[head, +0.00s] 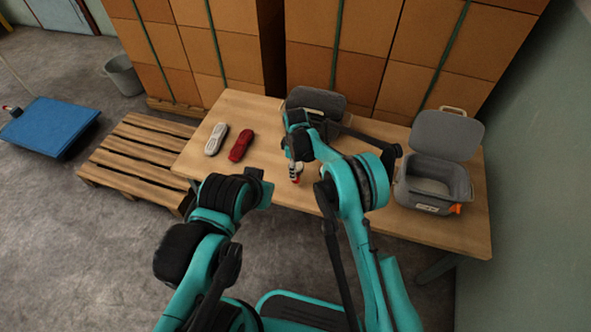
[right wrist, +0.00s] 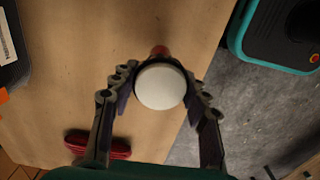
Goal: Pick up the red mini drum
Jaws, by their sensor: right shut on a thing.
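The red mini drum (head: 295,180) shows small at the front part of the wooden table (head: 398,222), partly hidden by my right gripper (head: 295,168). In the right wrist view its round white head (right wrist: 160,86) faces the camera, with a bit of red body (right wrist: 159,52) behind it. My right gripper's fingers are on either side of the drum and shut on it. I cannot tell whether the drum touches the table. My left gripper (head: 262,188) is near the table's front edge, away from the drum; its fingers are not clear.
A red shoe-like object (head: 241,146) and a white one (head: 216,139) lie on the table's left part. An open grey cooler box (head: 432,184) stands at the right. Another dark case (head: 316,101) is behind my right arm. Stacked cartons (head: 350,45) rise behind the table.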

